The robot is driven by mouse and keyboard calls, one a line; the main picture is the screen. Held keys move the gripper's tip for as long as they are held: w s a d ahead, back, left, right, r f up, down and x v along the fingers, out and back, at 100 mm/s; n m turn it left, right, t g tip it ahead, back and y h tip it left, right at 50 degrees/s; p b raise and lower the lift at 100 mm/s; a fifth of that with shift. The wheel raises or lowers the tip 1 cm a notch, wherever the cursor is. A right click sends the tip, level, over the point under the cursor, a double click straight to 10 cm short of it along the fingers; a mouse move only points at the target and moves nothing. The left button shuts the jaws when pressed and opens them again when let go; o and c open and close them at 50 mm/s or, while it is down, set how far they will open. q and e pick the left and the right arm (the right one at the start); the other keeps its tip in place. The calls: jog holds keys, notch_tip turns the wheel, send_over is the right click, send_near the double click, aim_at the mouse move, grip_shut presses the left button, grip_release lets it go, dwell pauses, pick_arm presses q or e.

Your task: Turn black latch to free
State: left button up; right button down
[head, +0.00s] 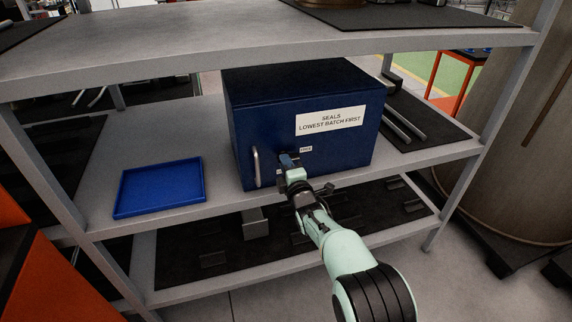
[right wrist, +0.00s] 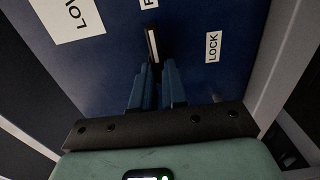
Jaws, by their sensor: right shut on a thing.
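The blue cabinet (head: 300,115) stands on the middle shelf with a white label about seals on its front. My right gripper (head: 288,160) is at the cabinet front, between the silver handle and a small label (head: 306,149). In the right wrist view, the fingers (right wrist: 157,78) are closed on the black latch (right wrist: 152,45), which has a white stripe. The visible end of the latch points toward a cut-off label starting with F (right wrist: 150,3). The LOCK label (right wrist: 213,46) is off to its side. The latch's base is hidden by the fingers. My left gripper is not in view.
The silver handle (head: 256,167) stands out from the cabinet front, left of my right gripper. An empty blue tray (head: 160,187) lies on the shelf to the left. The upper shelf (head: 230,40) overhangs the cabinet. Grey bars (head: 405,120) lie on a dark mat at right.

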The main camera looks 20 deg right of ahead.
dwell(0.3)
jog(key=c, duration=1.2)
grip_release()
jog(key=shift+o, duration=0.2)
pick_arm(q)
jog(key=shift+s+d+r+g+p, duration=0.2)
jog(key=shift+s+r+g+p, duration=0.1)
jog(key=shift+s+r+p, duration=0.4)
pick_arm(e)
jog(key=s, duration=1.3)
jog(key=shift+s+d, duration=0.2)
jog(key=shift+f, duration=0.1)
